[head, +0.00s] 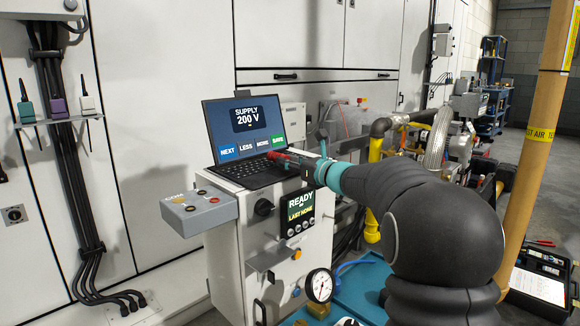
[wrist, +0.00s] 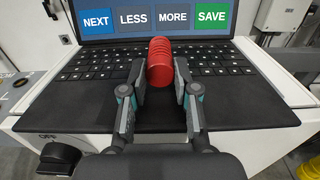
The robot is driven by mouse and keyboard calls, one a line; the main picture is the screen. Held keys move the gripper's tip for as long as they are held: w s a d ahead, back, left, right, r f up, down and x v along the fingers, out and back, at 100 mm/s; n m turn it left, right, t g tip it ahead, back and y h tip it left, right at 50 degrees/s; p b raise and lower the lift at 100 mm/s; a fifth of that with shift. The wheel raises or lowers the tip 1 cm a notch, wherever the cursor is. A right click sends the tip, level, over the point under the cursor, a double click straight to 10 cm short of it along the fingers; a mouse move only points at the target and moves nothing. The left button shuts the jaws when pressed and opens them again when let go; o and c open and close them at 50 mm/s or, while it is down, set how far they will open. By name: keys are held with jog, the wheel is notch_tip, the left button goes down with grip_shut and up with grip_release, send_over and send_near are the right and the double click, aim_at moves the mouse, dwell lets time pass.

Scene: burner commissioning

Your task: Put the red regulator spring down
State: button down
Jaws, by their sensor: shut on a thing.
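The red regulator spring (wrist: 160,62) is a ribbed red cylinder held between my gripper's fingertips (wrist: 159,82). In the wrist view it is over the laptop keyboard, with its far end close below the screen. I cannot tell whether it touches the keys. In the head view the spring (head: 284,157) shows as a small red piece at the tip of my gripper (head: 300,160), in front of the laptop screen. My gripper is shut on it. My arm hides part of the area behind and to the right.
The open laptop (head: 243,127) stands on a grey cabinet (head: 228,248). A grey box (head: 200,211) juts out on the left. Yellow pipework (head: 376,150) and a cardboard-coloured post (head: 540,130) are to the right. An open case (head: 540,285) lies on the floor. A dial gauge (head: 319,286) is below.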

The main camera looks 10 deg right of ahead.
jog(key=shift+f, duration=0.25)
jog(key=shift+f, duration=0.15)
jog(key=c, duration=0.9)
grip_release()
jog(key=shift+o, duration=0.2)
jog(key=shift+s+d, duration=0.15)
jog(key=v, duration=1.1)
jog(key=shift+s+b, duration=0.2)
jog(key=shift+b, duration=0.15)
